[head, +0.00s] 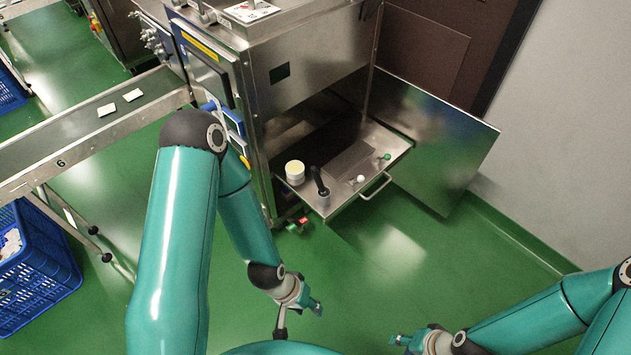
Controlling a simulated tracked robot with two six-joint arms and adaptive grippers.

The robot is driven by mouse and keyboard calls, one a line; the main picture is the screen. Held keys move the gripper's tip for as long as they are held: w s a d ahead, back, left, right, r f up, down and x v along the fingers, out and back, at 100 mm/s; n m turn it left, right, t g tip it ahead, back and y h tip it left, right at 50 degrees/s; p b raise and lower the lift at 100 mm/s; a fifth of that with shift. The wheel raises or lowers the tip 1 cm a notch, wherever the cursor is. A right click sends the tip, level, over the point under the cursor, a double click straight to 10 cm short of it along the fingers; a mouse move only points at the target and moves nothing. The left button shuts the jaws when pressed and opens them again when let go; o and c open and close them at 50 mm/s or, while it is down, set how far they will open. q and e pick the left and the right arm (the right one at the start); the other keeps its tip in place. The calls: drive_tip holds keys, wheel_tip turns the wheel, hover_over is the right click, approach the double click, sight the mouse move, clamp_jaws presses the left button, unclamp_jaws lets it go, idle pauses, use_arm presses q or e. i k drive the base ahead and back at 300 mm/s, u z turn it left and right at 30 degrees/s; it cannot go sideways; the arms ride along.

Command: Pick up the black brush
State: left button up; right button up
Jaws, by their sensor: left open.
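The black brush (320,181) stands on the pulled-out metal tray (345,200) of the steel machine, near its front left, with its dark handle tilted up to the left. My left gripper (300,315) is open, low over the green floor in front of the tray, well apart from the brush. Nothing shows between its fingers. My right gripper (402,341) is at the bottom edge, right of the left one and far from the brush. Its fingers are too small and partly cut off to tell their state.
A cream-topped white jar (295,172) stands just left of the brush. A white knob (361,179) and a green knob (385,157) are on the tray's right side, with a handle (375,187) in front. An open steel door (425,140) stands at right.

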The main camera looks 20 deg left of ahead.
sight(314, 171)
drive_tip(key=i, duration=0.85)
drive_tip(key=z, duration=0.05)
